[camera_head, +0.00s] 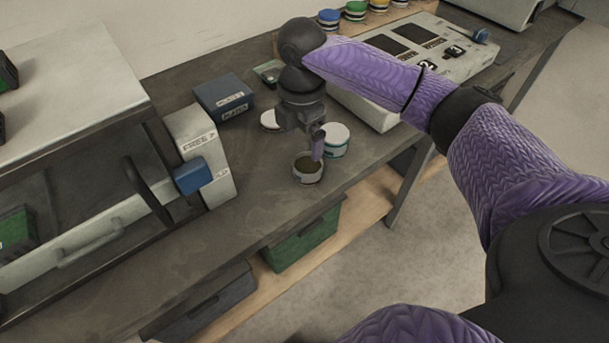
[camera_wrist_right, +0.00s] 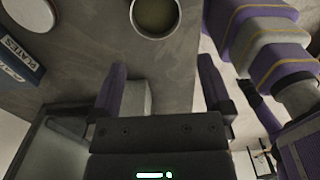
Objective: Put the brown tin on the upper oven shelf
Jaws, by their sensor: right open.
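A small round tin (camera_head: 308,170) with a pale wall and a dark brownish-olive inside stands upright near the front edge of the grey bench. My right gripper (camera_head: 317,150) is just above and behind it, open and empty. In the right wrist view, the tin (camera_wrist_right: 160,14) shows beyond the fingertips at the top edge, and nothing is between the fingers (camera_wrist_right: 160,75). The oven (camera_head: 70,150) stands at the left with a dark interior; its shelves are hard to make out. My left gripper is out of view.
A white-lidded tin (camera_head: 338,143) stands close behind the brown one. A white round lid (camera_head: 269,120) and a blue PLATES box (camera_head: 222,97) are farther back. A panel marked FREE with a blue lever (camera_head: 193,176) stands beside the oven. The bench left of the tin is clear.

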